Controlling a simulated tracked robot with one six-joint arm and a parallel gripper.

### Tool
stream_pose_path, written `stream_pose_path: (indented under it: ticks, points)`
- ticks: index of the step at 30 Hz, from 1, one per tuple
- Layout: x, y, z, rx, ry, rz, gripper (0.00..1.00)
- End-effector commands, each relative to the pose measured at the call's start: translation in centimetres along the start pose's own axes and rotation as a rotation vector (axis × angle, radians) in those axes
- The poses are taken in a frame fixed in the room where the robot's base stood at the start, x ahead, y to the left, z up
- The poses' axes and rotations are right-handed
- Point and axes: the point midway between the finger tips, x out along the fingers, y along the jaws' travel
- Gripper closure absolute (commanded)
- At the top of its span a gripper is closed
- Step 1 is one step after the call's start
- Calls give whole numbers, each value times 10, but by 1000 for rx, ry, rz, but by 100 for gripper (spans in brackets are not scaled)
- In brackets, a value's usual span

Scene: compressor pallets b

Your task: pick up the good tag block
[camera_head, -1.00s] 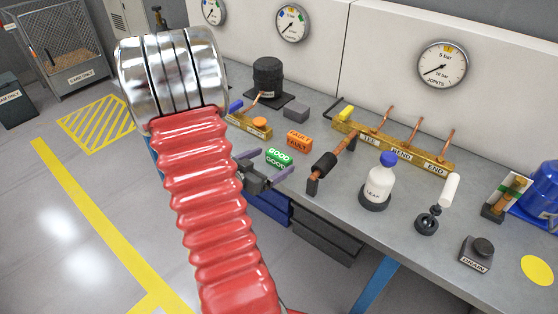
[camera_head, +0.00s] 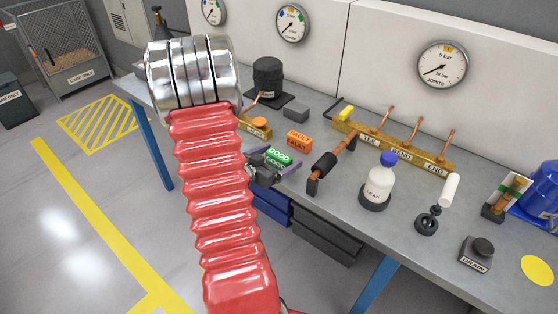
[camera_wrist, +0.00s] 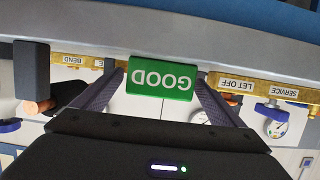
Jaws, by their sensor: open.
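The good tag block is green with white GOOD lettering (camera_head: 279,157) and sits near the front edge of the bench. My gripper (camera_head: 276,163) is at the block in the head view, low over the bench edge. In the wrist view the block (camera_wrist: 162,79) appears upside down, between the tips of my two open fingers (camera_wrist: 160,90). A gap shows between the block and at least the right finger lower down; I cannot tell whether the tips touch it. My arm hides part of the bench to the left.
An orange fault block (camera_head: 298,141) lies just behind the good block. A copper pipe with a black sleeve (camera_head: 325,165) stands close on the right. A brass rail (camera_head: 400,151), grey block (camera_head: 296,113) and leak bottle (camera_head: 379,184) are farther off.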

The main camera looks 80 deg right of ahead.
Motion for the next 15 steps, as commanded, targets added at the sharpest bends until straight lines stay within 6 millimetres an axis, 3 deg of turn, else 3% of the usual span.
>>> stream_pose_path:
  ticks: [2, 15]
  points:
    - [0, 0, 0, 0, 0, 0, 8]
    - [0, 0, 0, 0, 0, 0, 38]
